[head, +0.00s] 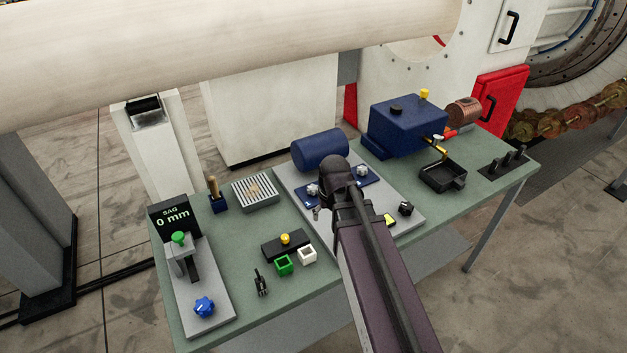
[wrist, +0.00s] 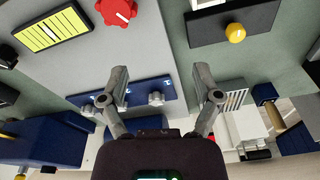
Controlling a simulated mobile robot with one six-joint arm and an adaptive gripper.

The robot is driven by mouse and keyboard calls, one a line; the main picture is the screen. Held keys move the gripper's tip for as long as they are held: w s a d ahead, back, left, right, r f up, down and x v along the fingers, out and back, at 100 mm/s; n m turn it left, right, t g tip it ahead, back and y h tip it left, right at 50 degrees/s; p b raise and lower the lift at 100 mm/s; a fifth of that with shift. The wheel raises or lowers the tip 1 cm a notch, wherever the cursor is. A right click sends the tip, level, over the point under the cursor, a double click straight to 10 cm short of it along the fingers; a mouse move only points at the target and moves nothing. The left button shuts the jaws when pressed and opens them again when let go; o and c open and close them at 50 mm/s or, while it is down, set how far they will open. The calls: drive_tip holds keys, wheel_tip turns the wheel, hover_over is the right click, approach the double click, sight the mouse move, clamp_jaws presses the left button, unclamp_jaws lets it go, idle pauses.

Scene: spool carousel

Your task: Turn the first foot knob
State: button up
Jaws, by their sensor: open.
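A dark blue bar on a grey plate carries two silver foot knobs. In the head view the left knob (head: 313,190) is just left of my wrist, and the right knob (head: 362,171) is just right of it. In the wrist view, one knob (wrist: 157,98) lies between the spread fingers of my gripper (wrist: 160,76), apart from both. The other knob (wrist: 87,110) is outside the left finger. My gripper is open and empty above the plate, and my arm hides part of the bar in the head view. The number marks are too small to read.
A blue motor (head: 320,150) stands behind the bar. A red knob (wrist: 117,12) and a yellow gauge (wrist: 50,30) share the plate. A black block with a yellow button (head: 285,239) is left of it.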

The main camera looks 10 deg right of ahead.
sight(313, 187)
drive_tip(key=w+d+r+n+t, duration=0.1)
drive_tip(key=w, duration=0.7)
drive_tip(key=w+r+n+t+y, duration=0.1)
drive_tip(key=w+n, duration=0.1)
drive_tip(key=w, duration=0.7)
drive_tip(key=shift+w+d+r+t, duration=0.25)
drive_tip(key=shift+d+t, duration=0.15)
drive_tip(key=shift+f, duration=0.2)
drive_tip(key=b+x, duration=1.2)
drive_tip(key=x, duration=0.1)
drive_tip(key=shift+w+a+f, duration=0.15)
drive_tip(key=shift+a+f, duration=0.05)
clamp_jaws()
